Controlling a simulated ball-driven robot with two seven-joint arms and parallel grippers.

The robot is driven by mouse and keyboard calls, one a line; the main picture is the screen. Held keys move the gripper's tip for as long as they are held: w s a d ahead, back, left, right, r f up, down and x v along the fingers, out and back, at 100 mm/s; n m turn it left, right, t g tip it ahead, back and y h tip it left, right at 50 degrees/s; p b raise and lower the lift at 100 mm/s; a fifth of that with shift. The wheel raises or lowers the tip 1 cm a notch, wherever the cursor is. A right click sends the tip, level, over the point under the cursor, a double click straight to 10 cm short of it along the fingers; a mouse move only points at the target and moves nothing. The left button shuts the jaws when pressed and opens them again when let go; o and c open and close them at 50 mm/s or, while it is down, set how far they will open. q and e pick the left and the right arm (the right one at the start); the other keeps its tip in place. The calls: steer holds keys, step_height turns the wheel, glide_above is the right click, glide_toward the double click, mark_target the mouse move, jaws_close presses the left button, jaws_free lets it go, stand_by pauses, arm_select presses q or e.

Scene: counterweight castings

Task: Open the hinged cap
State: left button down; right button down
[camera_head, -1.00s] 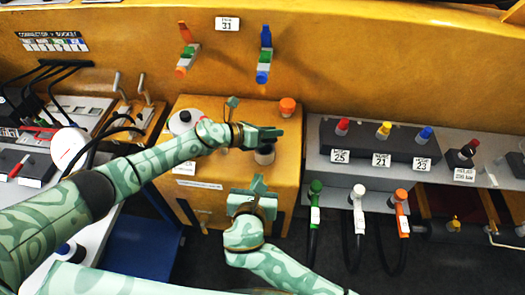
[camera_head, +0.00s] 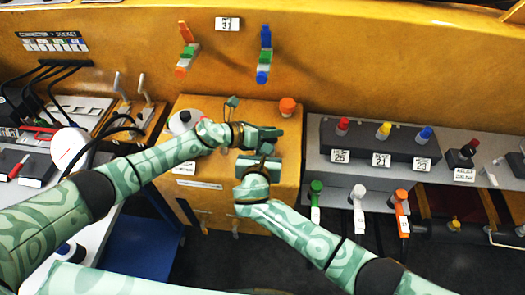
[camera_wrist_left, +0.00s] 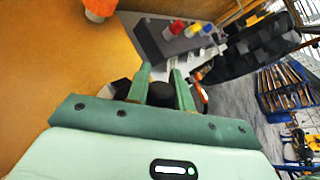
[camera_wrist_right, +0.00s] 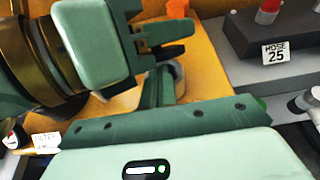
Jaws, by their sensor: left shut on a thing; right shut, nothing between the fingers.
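My left gripper (camera_head: 272,136) reaches in over the yellow box (camera_head: 215,112) in the head view. It is shut on a dark piece (camera_wrist_left: 160,93), seen between its fingers in the left wrist view; this looks like the hinged cap, but whether it is open cannot be told. My right gripper (camera_head: 262,164) is shut and empty, close below the left gripper in the head view. It hides the pale neck under the cap there. In the right wrist view, its closed fingers (camera_wrist_right: 163,88) are close to the left gripper (camera_wrist_right: 165,38).
An orange knob (camera_head: 288,106) stands on the box behind my grippers. A dark block (camera_head: 370,145) with red, yellow and blue caps is to the right, above green, white and orange hose nozzles (camera_head: 358,193). A white round lid (camera_head: 181,119) lies left.

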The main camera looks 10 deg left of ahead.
steer(key=shift+w+r, duration=0.45)
steer(key=shift+r, duration=0.3)
arm_select(q)
steer(key=c, duration=1.2)
jaws_free()
steer(key=shift+s+f, duration=0.1)
